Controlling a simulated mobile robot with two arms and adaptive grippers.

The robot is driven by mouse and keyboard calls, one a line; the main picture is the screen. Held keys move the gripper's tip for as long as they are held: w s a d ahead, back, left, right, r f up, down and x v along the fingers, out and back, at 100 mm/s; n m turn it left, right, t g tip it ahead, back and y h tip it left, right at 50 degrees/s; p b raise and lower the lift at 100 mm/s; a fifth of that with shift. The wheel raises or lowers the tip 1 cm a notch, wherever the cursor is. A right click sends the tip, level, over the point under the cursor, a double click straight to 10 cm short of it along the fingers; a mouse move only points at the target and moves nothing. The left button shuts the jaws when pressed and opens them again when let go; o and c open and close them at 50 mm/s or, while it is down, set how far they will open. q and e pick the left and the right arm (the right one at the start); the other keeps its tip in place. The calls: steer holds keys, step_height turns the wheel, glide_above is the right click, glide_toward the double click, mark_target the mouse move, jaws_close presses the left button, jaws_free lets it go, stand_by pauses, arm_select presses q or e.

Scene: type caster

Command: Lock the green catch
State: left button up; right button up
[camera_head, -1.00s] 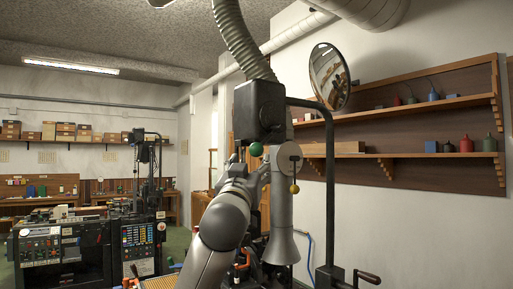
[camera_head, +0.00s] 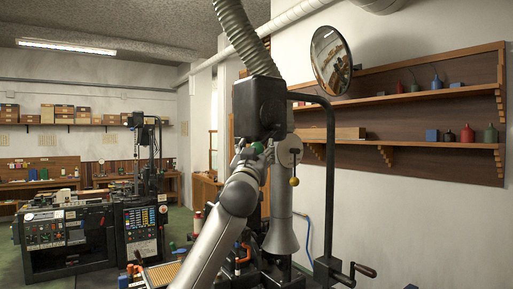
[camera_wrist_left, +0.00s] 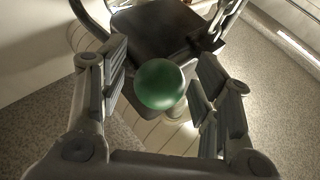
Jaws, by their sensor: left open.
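The green catch shows as a green ball knob (camera_head: 258,147) just under a black box-shaped housing (camera_head: 259,106) on the tall machine. My left gripper (camera_head: 251,157) is at the knob in the head view, partly overlapping it. In the left wrist view the green knob (camera_wrist_left: 160,84) sits between the two spread fingers of my left gripper (camera_wrist_left: 163,72). The gripper is open, with a gap visible on each side of the knob. The catch's stem and its mounting are mostly hidden. My right gripper is not in view.
A ribbed hose (camera_head: 243,36) runs above the housing. A black pipe frame (camera_head: 330,170) stands to the right. A round mirror (camera_head: 331,60) is on the wall behind.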

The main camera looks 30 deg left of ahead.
arm_select(q)
jaws_close()
steer(key=shift+s+a+r+m+g+h, duration=0.2)
steer(key=shift+s+r+m+g+h, duration=0.3)
steer(key=shift+r+m, duration=0.35)
steer(key=shift+s+a+r+m+g+h+p, duration=0.15)
steer(key=shift+s+r+m+g+h+p, duration=0.2)
steer(key=shift+r+m, duration=0.3)
steer(key=r+m+g, duration=0.1)
steer(key=r+m+g+h, duration=0.1)
steer(key=r, duration=0.1)
steer(key=shift+s+a, duration=0.1)
steer(key=shift+s, duration=0.3)
steer(key=shift+r+m+g+h, duration=0.25)
steer(key=shift+r+m+g, duration=0.35)
steer(key=shift+g, duration=0.05)
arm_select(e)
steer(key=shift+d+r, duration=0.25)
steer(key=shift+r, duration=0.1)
arm_select(q)
steer(key=shift+s, duration=0.1)
steer(key=shift+c, duration=0.8)
jaws_free()
steer(key=shift+o, duration=0.8)
steer(key=shift+w+a+f, duration=0.15)
steer(key=shift+w+f, duration=0.05)
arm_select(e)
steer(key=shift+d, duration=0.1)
